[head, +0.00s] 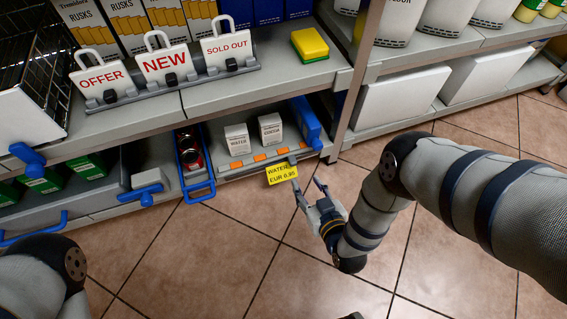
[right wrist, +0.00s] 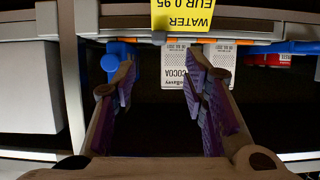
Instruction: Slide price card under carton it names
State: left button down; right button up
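A yellow price card (head: 281,173) reading WATER, EUR 0.95 sits at the front edge of the lower shelf; it shows upside down in the right wrist view (right wrist: 182,14). Two small white cartons stand on that shelf behind orange labels: the left one (head: 237,140) reads WATER or WAFER, too small to be sure, and the right one (head: 270,130) reads COCOA. The COCOA carton also shows in the right wrist view (right wrist: 182,88). My right gripper (head: 307,186) is open and empty, just right of and in front of the card. My left gripper is out of view.
Above, a shelf holds OFFER, NEW (head: 165,66) and SOLD OUT signs and a yellow-green sponge (head: 310,45). A blue-handled wire basket (head: 195,165) with red cans is left of the cartons; a blue object (head: 306,124) is right. The tiled floor in front is clear.

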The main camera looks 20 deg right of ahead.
aim_at(294, 162)
jog(key=b+x, duration=0.5)
jog(key=x, duration=0.5)
jog(key=shift+w+d+f, duration=0.1)
jog(key=shift+w+f, duration=0.1)
jog(key=shift+w, duration=0.35)
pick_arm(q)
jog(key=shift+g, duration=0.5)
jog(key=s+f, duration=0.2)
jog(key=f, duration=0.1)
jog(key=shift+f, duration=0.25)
pick_arm(e)
jog(key=shift+r, duration=0.1)
grip_shut()
